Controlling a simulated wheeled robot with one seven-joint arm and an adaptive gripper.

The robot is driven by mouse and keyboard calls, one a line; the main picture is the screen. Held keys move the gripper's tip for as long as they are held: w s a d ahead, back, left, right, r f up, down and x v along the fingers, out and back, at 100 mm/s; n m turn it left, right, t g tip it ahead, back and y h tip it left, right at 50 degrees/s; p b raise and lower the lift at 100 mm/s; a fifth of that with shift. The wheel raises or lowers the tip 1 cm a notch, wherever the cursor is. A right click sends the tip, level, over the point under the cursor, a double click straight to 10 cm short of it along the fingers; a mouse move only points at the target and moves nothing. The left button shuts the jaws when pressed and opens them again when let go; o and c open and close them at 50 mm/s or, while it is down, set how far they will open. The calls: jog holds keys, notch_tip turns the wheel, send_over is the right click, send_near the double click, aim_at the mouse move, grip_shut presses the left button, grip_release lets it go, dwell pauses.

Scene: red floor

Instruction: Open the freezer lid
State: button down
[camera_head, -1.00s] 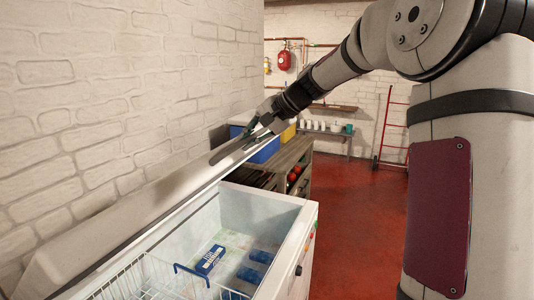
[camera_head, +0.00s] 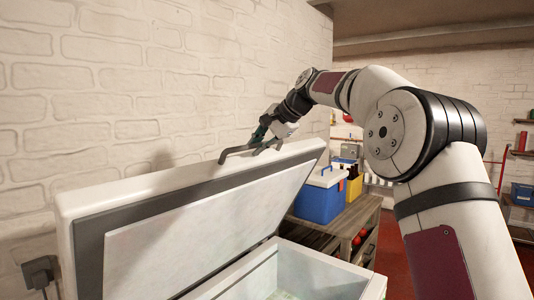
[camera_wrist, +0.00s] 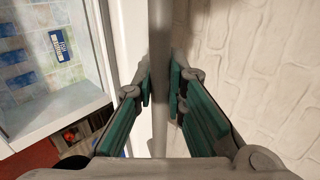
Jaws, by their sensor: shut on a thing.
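The freezer lid (camera_head: 120,195) is raised and tilted up in the head view, its pale inner panel and dark seal facing the camera. A grey bar handle (camera_head: 236,152) runs along the lid's upper edge. My gripper (camera_head: 264,138) is shut on this handle. In the wrist view the handle (camera_wrist: 160,50) runs upright between my two green-padded fingers (camera_wrist: 160,88). The freezer body (camera_head: 318,272) is partly open to view below the lid. In the wrist view its interior (camera_wrist: 45,60) shows a blue-and-white box (camera_wrist: 60,46).
A white brick wall (camera_head: 120,90) stands close behind the lid. A blue cooler (camera_head: 321,195) sits on a wooden cabinet (camera_head: 345,222) beyond the freezer. A wall socket (camera_head: 40,272) is at lower left. Red floor shows at right.

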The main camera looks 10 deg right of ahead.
jog(key=shift+w+a+r, duration=0.2)
jog(key=shift+w+r, duration=0.05)
jog(key=shift+w, duration=0.05)
jog(key=c, duration=1.6)
grip_release()
jog(key=v, duration=1.2)
jog(key=shift+s+a, duration=0.1)
